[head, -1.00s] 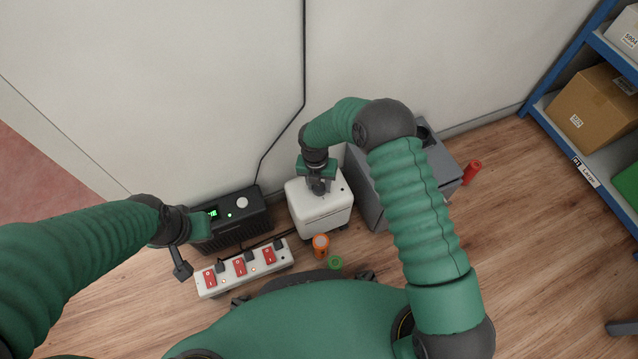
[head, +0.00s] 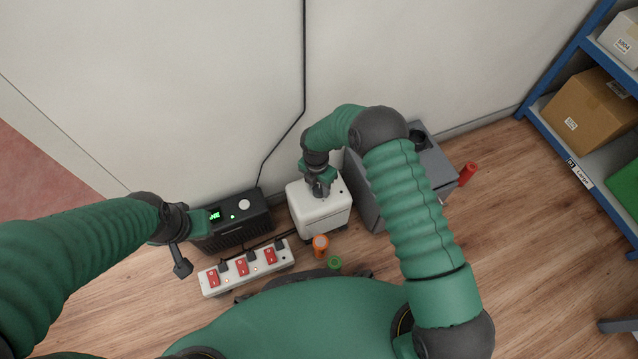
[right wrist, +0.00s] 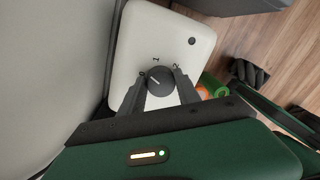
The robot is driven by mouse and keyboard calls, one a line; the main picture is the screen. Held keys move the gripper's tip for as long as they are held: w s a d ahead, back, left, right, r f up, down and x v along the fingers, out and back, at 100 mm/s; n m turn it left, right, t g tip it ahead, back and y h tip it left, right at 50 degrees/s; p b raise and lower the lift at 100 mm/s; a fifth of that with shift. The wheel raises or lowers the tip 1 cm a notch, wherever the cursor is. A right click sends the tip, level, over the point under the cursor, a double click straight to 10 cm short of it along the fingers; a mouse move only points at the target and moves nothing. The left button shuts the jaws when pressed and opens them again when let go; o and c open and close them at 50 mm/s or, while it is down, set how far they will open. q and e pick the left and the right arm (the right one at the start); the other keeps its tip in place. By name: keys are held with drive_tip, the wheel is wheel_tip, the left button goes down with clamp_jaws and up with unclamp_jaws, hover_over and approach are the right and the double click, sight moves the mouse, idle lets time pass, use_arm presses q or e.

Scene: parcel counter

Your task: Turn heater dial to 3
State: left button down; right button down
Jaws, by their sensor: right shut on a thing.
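The white heater (head: 321,212) stands on the floor by the wall. Its dark round dial (right wrist: 160,82) is on the top face, with the printed marks 1 and 2 visible beside it; a 3 is not readable. A light pointer line on the dial points toward the upper left, left of the 1. My right gripper (right wrist: 160,88) is shut on the dial, one finger on each side; in the head view it comes down onto the heater's top (head: 318,188).
A black unit (head: 236,222) with a green display stands left of the heater. A power strip (head: 247,268) with red switches lies in front. An orange cylinder (head: 321,246) and a green roll (head: 334,262) are near the heater. A grey box (head: 368,196) stands close on its right.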

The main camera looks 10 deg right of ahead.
drive_tip(key=m+p, duration=0.1)
drive_tip(key=m, duration=0.2)
drive_tip(key=shift+r+m, duration=0.15)
drive_tip(key=shift+m, duration=0.15)
drive_tip(key=m+p, duration=0.2)
drive_tip(key=m, duration=0.2)
drive_tip(key=shift+s+d+m+y, duration=0.1)
drive_tip(key=shift+m+y, duration=0.2)
drive_tip(key=m+p, duration=0.1)
drive_tip(key=m, duration=0.3)
drive_tip(key=m+p, duration=0.1)
drive_tip(key=m, duration=0.4)
drive_tip(key=shift+s, duration=0.1)
drive_tip(key=m+p, duration=0.1)
drive_tip(key=m, duration=0.2)
drive_tip(key=shift+m+y, duration=0.3)
drive_tip(key=shift+y, duration=0.1)
drive_tip(key=m, duration=0.3)
drive_tip(key=shift+m+t+p, duration=0.3)
drive_tip(key=shift+m+p, duration=0.05)
drive_tip(key=shift+m, duration=0.05)
drive_tip(key=m, duration=0.3)
drive_tip(key=shift+m+p, duration=0.4)
drive_tip(key=shift+m, duration=1.5)
drive_tip(key=shift+a, duration=0.2)
